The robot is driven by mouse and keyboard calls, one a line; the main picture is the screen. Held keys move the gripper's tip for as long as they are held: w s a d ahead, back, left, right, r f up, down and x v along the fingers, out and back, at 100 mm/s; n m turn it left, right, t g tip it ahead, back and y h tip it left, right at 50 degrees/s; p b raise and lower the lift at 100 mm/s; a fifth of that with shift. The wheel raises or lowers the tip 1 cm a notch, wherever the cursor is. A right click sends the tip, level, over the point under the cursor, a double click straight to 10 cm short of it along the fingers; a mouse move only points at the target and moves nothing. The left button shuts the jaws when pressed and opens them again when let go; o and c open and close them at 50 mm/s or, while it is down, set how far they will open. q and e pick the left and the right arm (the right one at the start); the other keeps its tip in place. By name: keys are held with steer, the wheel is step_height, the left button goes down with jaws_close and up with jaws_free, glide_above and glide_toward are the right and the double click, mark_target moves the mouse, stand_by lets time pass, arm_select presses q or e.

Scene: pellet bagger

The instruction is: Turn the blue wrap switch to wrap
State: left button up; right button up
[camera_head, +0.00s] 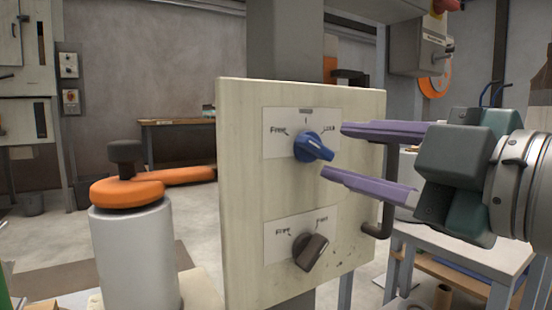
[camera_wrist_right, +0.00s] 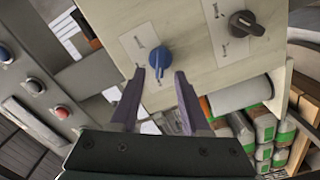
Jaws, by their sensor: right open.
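The blue wrap switch (camera_head: 313,147) is a rotary knob on a white label plate, on the upper part of a cream panel (camera_head: 240,200). Its pointer end is turned toward the lower right in the head view. The lettering is too small to read surely. My right gripper (camera_head: 335,150) is open, its purple fingers reaching in from the right, one above and one below the knob's pointer end. In the right wrist view the blue switch (camera_wrist_right: 159,58) shows just beyond the fingertips (camera_wrist_right: 159,74), between them. The fingers appear apart from it. My left gripper does not show.
A dark rotary knob (camera_head: 311,252) sits below on the same panel. A grey cylinder (camera_head: 137,255) with an orange top stands at left. A table (camera_head: 470,250) stands at right behind my arm. Several buttons (camera_wrist_right: 33,86) show at left in the wrist view.

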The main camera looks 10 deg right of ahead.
mark_target(320, 148)
steer(key=shift+b+x, duration=0.35)
steer(key=shift+x, duration=1.45)
jaws_close()
